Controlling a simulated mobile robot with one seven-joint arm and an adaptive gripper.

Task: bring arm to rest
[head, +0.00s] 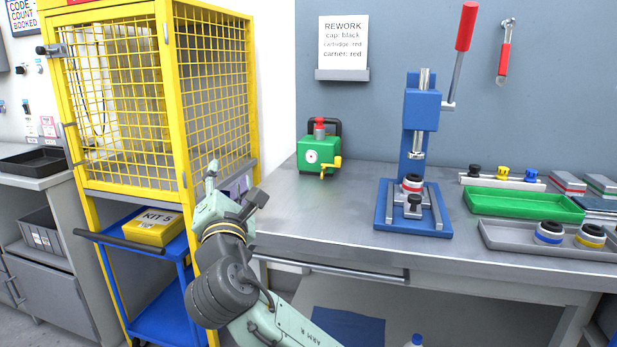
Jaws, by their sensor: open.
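My arm rises from the bottom of the head view, and my gripper (232,180) is at its end, in front of the yellow cage and left of the bench. Its two fingers stand apart, and I see nothing between them. The steel bench (310,215) lies to the right of my gripper. I cannot tell how far my gripper is from the cage or the bench edge.
The yellow mesh cage (183,100) and a blue cart (165,300) with a yellow KIT 5 box (152,228) are left of my arm. On the bench stand a green device (319,155), a blue press (421,112), a green tray (525,205) and a grey tray (520,240).

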